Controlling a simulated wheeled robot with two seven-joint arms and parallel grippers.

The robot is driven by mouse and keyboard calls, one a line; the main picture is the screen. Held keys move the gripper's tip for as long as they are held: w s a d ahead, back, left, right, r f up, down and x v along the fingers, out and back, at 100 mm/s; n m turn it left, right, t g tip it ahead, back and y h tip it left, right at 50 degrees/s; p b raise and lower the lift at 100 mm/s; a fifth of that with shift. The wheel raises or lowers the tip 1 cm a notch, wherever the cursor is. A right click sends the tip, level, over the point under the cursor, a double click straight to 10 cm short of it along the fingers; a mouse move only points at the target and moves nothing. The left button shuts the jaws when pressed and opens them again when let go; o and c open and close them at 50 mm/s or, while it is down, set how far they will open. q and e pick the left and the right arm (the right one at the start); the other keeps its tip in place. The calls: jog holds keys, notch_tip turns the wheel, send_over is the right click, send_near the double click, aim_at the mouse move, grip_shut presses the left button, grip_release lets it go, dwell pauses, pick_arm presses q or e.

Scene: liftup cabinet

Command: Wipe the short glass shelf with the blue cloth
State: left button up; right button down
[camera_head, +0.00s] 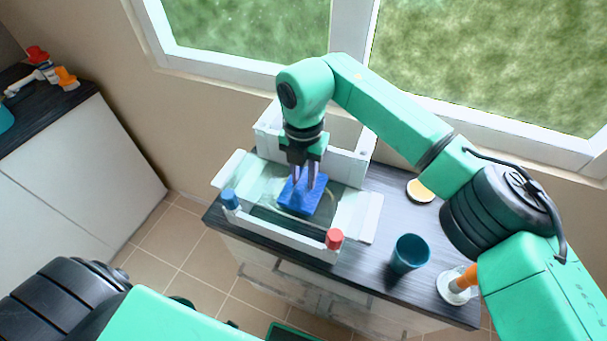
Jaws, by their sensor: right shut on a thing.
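My right gripper (308,180) points down and is shut on the blue cloth (301,197), a folded pad. The cloth is over the short glass shelf (258,187), a see-through greenish pane inside the white cabinet frame (290,238). I cannot tell whether the cloth touches the glass. The frame lies on the dark worktop, with a blue knob (230,199) and a red knob (334,238) on its front corners. My left arm shows at the lower left, but its gripper is not in view.
A teal cup (409,254), a round pale dish (420,190) and an orange-handled item (460,283) stand right of the frame on the dark worktop (376,270). A window is behind. Another counter (55,115) is at the left, with tiled floor between.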

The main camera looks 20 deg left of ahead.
aim_at(315, 192)
jog(key=shift+f+b, duration=0.45)
jog(key=shift+f, duration=0.15)
dwell(0.7)
jog(key=shift+a, duration=0.1)
jog(key=shift+a, duration=1.15)
jog(key=shift+d+f+b, duration=0.15)
jog(key=shift+d+b, duration=0.3)
jog(key=shift+d, duration=1.4)
jog(key=shift+s+d, duration=0.1)
jog(key=shift+d, duration=0.65)
jog(key=shift+a+b, duration=0.1)
jog(key=shift+b, duration=0.2)
jog(key=shift+a, duration=0.35)
jog(key=shift+w+a+p, duration=0.2)
jog(key=shift+a+p, duration=0.1)
jog(key=shift+a, duration=1.9)
jog(key=shift+s+d+b, duration=0.1)
jog(key=shift+d+b, duration=0.25)
jog(key=shift+d, duration=1)
